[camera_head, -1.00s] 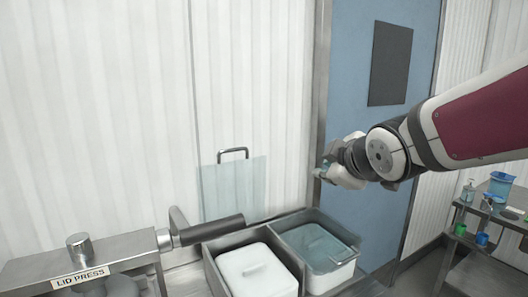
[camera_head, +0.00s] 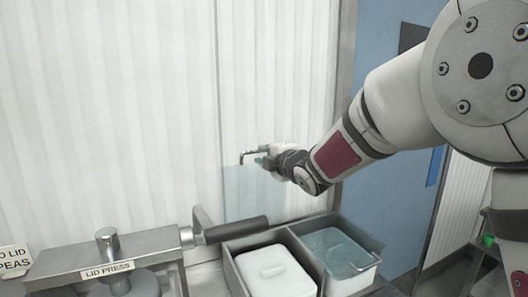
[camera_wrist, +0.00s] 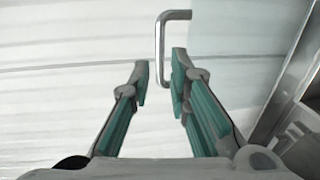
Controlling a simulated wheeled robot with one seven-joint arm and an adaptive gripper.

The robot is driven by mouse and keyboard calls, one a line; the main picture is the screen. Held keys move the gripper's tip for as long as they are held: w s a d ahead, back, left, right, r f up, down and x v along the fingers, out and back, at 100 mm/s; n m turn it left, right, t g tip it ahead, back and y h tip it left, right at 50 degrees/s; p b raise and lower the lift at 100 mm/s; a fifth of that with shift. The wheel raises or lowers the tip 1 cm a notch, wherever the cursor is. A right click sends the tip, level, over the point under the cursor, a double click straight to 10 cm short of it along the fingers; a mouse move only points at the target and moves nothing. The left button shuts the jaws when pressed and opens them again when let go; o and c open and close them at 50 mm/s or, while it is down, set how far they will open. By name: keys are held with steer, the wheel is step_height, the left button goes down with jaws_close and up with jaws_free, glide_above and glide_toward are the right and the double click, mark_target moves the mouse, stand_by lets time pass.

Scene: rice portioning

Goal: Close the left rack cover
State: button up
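The left rack cover (camera_head: 252,197) is a clear bluish panel standing upright behind the left compartment of the rack, against the white wall. Its grey bar handle (camera_head: 243,158) is at its top edge and also shows in the wrist view (camera_wrist: 177,15). My gripper (camera_head: 266,161) is at the handle's right end in the head view. In the wrist view my gripper (camera_wrist: 160,72) is open, with teal finger pads. Part of the handle bar lies between the fingertips there; contact cannot be told. The left compartment holds a white lidded container (camera_head: 278,275).
The right compartment's clear cover (camera_head: 334,247) lies down over its container. A lid press (camera_head: 75,262) with a dark-gripped lever (camera_head: 237,229) stands left of the rack. A blue door (camera_head: 385,215) is at the right, behind my arm.

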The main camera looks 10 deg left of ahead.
mark_target(256, 152)
steer(key=x, duration=0.7)
jaws_close()
